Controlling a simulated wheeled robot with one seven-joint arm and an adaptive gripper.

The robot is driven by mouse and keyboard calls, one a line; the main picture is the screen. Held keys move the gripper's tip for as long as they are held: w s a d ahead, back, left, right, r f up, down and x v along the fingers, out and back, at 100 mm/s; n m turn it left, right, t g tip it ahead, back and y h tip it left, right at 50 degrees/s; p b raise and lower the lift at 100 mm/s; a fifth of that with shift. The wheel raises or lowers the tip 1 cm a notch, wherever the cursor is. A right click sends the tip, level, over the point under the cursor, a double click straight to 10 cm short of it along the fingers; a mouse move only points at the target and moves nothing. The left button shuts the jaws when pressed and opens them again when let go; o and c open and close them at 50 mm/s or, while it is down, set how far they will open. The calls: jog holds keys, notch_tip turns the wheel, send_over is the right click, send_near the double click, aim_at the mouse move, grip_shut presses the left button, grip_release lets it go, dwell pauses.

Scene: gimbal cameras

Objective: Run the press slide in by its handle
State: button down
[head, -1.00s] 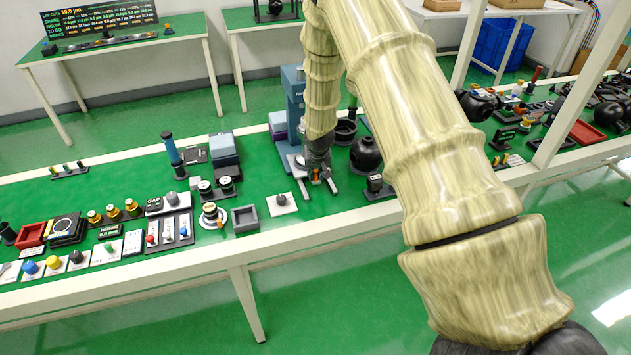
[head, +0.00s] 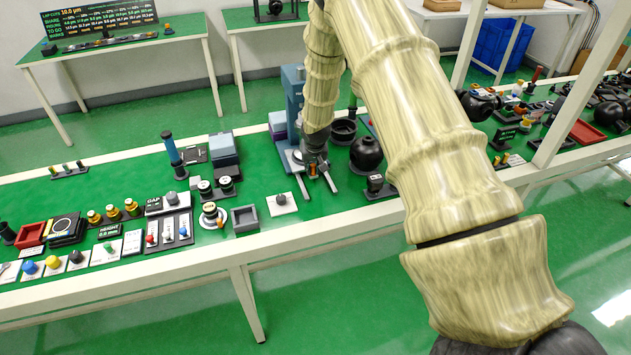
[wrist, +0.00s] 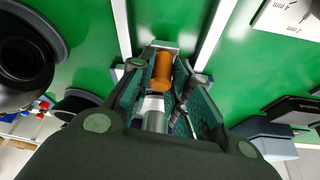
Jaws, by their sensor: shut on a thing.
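The orange handle (wrist: 162,70) of the press slide sits between the fingers of my gripper (wrist: 160,85) in the wrist view, with a silver cylindrical part beside it. My gripper (head: 314,172) is shut on the handle. In the head view a bit of the orange handle (head: 312,171) shows at the fingertips, between two pale rails (head: 330,181) that reach toward the bench's front edge. The blue press column (head: 293,90) stands behind. The slide's body is mostly hidden by my gripper.
A round black vessel (head: 366,153) stands close on the right of my gripper. A white plate with a grey knob (head: 281,199) and a grey square tray (head: 245,218) lie to the left. Green bench top is bare in front of the rails.

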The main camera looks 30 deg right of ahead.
jog(key=shift+w+d, duration=0.25)
jog(key=shift+w, duration=0.85)
jog(key=shift+w+d+r, duration=0.1)
jog(key=shift+w+r, duration=0.05)
jog(key=shift+w, duration=0.05)
jog(key=c, duration=1.3)
grip_release()
jog(key=shift+v, duration=5.8)
jog(key=shift+s+a, duration=0.1)
jog(key=shift+a, duration=0.1)
